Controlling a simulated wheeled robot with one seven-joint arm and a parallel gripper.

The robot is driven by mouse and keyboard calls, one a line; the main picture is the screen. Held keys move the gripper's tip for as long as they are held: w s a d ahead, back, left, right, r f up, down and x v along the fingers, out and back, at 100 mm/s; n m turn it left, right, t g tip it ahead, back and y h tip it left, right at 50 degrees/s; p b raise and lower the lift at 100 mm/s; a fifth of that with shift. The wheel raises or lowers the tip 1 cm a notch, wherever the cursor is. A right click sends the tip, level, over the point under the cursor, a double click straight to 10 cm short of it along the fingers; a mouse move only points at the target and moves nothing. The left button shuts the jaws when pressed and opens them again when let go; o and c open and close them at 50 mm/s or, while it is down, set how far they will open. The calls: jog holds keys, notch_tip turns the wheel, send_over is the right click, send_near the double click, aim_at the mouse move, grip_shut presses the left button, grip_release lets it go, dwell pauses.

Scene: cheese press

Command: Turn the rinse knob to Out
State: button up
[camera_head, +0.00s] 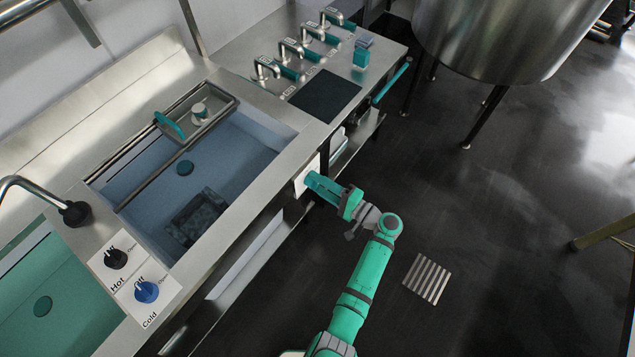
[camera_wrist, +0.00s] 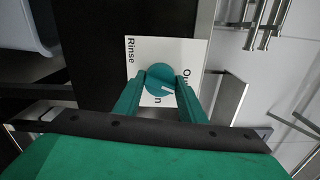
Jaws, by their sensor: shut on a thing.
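The rinse knob (camera_wrist: 160,80) is a round teal knob with a short white mark. It sits on a white plate (camera_wrist: 139,49) that reads "Rinse", with part of "Out" and an "n" showing beside the fingers. The white mark points to the right in the wrist view, roughly between those two partly covered words. My gripper (camera_wrist: 161,82) is shut on the knob, one finger on each side of it. In the head view the plate (camera_head: 302,179) is on the front face of the counter, and my gripper (camera_head: 314,180) reaches it; the knob is hidden there.
A sink (camera_head: 262,180) lies behind the counter's front edge. A panel with Hot and Cold knobs (camera_head: 146,291) is at lower left. The dark floor (camera_head: 480,200) to the right is mostly clear.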

jog(key=n, duration=0.3)
jog(key=shift+a, duration=0.1)
jog(key=shift+s+n, duration=0.1)
jog(key=shift+n, duration=0.5)
jog(key=o, duration=1)
jog(key=v, duration=1)
jog(key=shift+s+d, duration=0.15)
jog(key=shift+d, duration=0.2)
